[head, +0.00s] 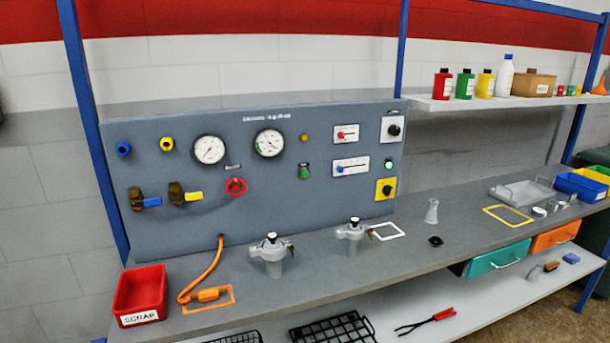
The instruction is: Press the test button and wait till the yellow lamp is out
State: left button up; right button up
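A grey control panel (215,235) stands upright at the back of the bench. A green push button (305,172) with a small plate above it sits right of the panel's middle; the plate's writing is too small to read, so I cannot tell if it is the test button. A small amber-yellow lamp (304,138) is above it; it looks dull, and I cannot tell for certain whether it is lit. A small pale green-white lamp (388,164) at the right looks bright. Neither of my grippers is in view, and nothing covers the panel's controls.
Two gauges (209,149), a red handwheel (236,186), valve handles (186,196) and a yellow switch box (386,189) surround the button. Two grey fittings (272,256) stand before the panel. A red scrap bin (140,296) and an orange hose (205,268) are at the left.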

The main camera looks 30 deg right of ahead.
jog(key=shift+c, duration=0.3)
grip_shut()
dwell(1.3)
